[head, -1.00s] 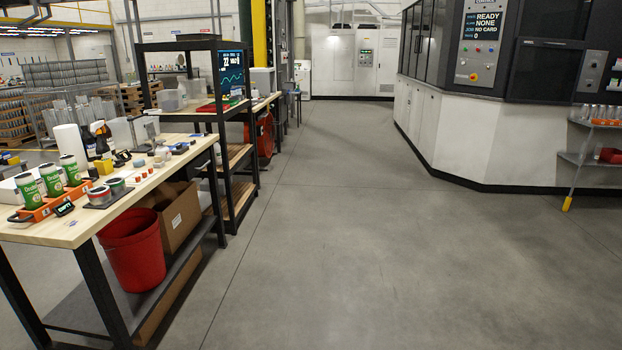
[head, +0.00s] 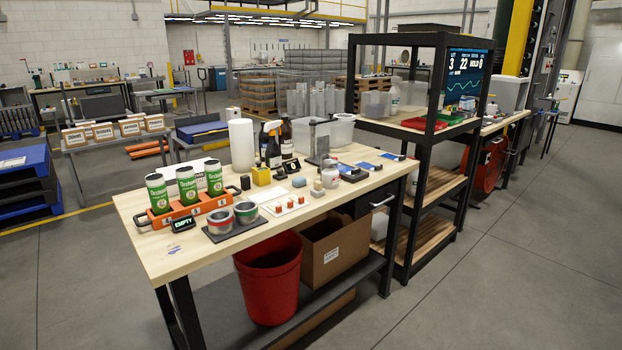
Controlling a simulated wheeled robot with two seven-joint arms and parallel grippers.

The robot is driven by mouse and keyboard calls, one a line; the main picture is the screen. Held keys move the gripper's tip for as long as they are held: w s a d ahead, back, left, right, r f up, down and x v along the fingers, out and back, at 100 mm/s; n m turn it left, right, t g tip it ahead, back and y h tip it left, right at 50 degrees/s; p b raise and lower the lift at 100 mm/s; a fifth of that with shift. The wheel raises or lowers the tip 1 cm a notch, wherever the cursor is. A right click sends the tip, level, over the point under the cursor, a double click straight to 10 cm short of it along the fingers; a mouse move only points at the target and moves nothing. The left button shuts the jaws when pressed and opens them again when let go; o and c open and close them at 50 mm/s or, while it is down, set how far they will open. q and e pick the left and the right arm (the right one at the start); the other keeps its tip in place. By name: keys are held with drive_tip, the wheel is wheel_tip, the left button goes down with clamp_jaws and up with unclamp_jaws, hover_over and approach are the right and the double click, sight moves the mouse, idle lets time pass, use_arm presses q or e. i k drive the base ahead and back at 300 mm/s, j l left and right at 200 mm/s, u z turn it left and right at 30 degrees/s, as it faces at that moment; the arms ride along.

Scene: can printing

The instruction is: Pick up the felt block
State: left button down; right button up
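The wooden workbench (head: 160,262) stands at the left and middle of the head view. A small grey block (head: 299,182) lies on it, behind a white sheet with several small orange-red pieces (head: 290,203); it may be the felt block, but it is too small to be sure. A small dark block (head: 245,182) stands farther left, beside a yellow block (head: 261,176). Neither of my grippers is in view, and nothing is seen held.
Bottles stand behind. A red bin (head: 268,280) and cardboard box (head: 333,252) sit below. Floor at right is clear.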

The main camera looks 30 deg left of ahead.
sight(317, 192)
drive_tip(key=i+u, duration=0.45)
drive_tip(key=i+l+u, duration=0.15)
drive_tip(key=i+u, duration=0.25)
drive_tip(key=i+l+u, duration=0.25)
drive_tip(key=u, duration=0.2)
drive_tip(key=i+l+u, duration=0.5)
drive_tip(key=l+u, duration=0.35)
